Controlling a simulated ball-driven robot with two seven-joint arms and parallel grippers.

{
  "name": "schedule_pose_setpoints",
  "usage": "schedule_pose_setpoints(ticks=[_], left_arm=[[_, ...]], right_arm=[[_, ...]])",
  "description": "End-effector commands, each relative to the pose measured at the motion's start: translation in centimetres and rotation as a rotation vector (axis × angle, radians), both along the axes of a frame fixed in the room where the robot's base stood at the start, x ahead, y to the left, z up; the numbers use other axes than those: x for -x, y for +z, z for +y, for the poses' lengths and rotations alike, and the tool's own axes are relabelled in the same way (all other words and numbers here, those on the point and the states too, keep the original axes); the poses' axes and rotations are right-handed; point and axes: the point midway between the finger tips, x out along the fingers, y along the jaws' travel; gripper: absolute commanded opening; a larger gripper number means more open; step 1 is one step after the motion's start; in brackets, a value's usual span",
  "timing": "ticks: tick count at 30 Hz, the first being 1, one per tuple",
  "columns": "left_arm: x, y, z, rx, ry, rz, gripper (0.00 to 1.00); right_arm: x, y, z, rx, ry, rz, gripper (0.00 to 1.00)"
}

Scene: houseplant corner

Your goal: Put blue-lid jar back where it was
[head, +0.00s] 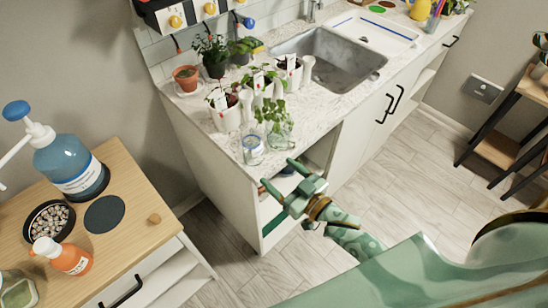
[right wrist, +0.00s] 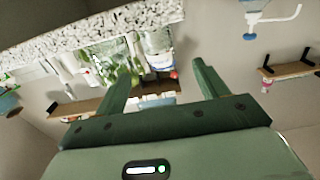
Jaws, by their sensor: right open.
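A clear glass jar (head: 252,149) with a whitish and blue band stands upright on the counter's (head: 315,108) front left corner. I take it for the blue-lid jar, but its lid is not clear. It also shows upside down in the right wrist view (right wrist: 159,42). A glass vessel with cuttings (head: 280,136) stands just right of it. My right gripper (head: 278,174) is open and empty, in front of and a little below the jar, apart from it. Its two fingers frame the jar's area in the right wrist view (right wrist: 160,75). My left gripper is not in view.
Several potted plants crowd the counter behind the jar, including a terracotta pot (head: 187,78). The sink (head: 330,62) lies to the right. A wooden-topped cabinet (head: 130,185) at the left holds a blue pump bottle (head: 70,165), an orange bottle (head: 68,260) and a pebble bowl (head: 48,222).

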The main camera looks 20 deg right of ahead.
Motion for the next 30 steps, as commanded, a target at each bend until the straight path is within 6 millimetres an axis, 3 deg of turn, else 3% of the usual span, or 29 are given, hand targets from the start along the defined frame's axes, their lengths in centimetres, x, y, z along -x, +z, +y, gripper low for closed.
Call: schedule_pose_setpoints(ticks=[8, 11, 14, 16, 18, 20, 21, 24, 27, 30], left_arm=[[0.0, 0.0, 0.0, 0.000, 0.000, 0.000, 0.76], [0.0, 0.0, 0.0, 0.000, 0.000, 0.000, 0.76], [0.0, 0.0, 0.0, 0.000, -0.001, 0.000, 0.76], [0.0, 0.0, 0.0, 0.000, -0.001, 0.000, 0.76], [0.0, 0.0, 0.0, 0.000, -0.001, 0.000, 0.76], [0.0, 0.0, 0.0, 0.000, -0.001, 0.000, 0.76], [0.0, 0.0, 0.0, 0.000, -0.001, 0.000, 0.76], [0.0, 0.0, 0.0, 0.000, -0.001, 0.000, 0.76], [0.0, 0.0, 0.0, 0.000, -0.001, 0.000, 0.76], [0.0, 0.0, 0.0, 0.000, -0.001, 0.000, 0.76]], right_arm=[[0.6, 0.0, -0.2, 0.001, 0.000, 0.001, 0.72], [0.8, -1.3, -0.4, 0.012, -0.010, 0.030, 0.72], [2.0, -6.4, -1.3, 0.058, -0.048, 0.155, 0.72], [4.3, -12.3, -2.4, 0.116, -0.085, 0.306, 0.72], [8.2, -19.0, -3.5, 0.187, -0.116, 0.493, 0.72], [12.7, -24.4, -4.3, 0.252, -0.130, 0.663, 0.72], [16.1, -27.5, -4.8, 0.293, -0.132, 0.773, 0.72], [24.8, -33.1, -5.6, 0.384, -0.115, 1.026, 0.72], [32.3, -36.1, -5.9, 0.451, -0.081, 1.222, 0.72], [37.4, -37.3, -6.1, 0.491, -0.052, 1.347, 0.72]])
